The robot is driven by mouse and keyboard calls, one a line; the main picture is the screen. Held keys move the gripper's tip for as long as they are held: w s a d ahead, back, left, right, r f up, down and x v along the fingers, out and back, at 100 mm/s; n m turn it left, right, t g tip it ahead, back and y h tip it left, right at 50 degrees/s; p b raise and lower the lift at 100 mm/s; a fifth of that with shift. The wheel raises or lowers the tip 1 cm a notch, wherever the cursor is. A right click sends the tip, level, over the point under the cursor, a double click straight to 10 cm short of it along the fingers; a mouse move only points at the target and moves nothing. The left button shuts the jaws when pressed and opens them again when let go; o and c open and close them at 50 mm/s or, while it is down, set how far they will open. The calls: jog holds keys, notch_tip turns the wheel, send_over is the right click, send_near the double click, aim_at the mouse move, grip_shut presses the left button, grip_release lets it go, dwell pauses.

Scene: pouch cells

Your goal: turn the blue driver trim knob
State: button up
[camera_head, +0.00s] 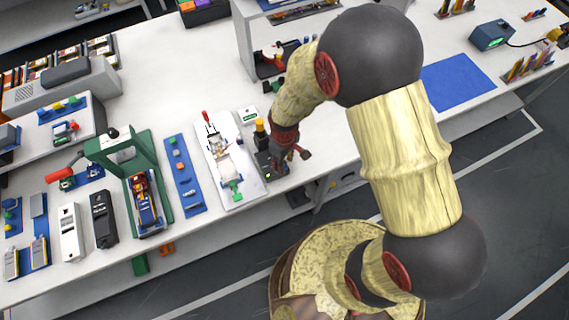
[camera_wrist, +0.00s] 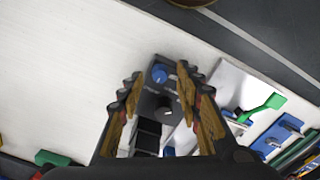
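The blue knob (camera_wrist: 160,73) stands at the far end of a dark control box (camera_wrist: 150,103) in the wrist view. A dark round knob with a pale pointer mark (camera_wrist: 164,111) sits nearer on the same box. My gripper (camera_wrist: 158,76) is open, with one finger on each side of the box and the blue knob showing between the fingertips. I cannot tell whether the fingers touch anything. In the head view, my gripper (camera_head: 285,160) is over the box (camera_head: 263,162) near the table's front edge. The blue knob is not distinguishable there.
A white board with a green part (camera_head: 234,187) lies just left of the box in the head view. A green press frame (camera_head: 127,165) is further left. White table right of the gripper is mostly clear.

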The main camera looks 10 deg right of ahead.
jog(key=shift+f, duration=0.7)
jog(key=c, duration=0.3)
grip_shut()
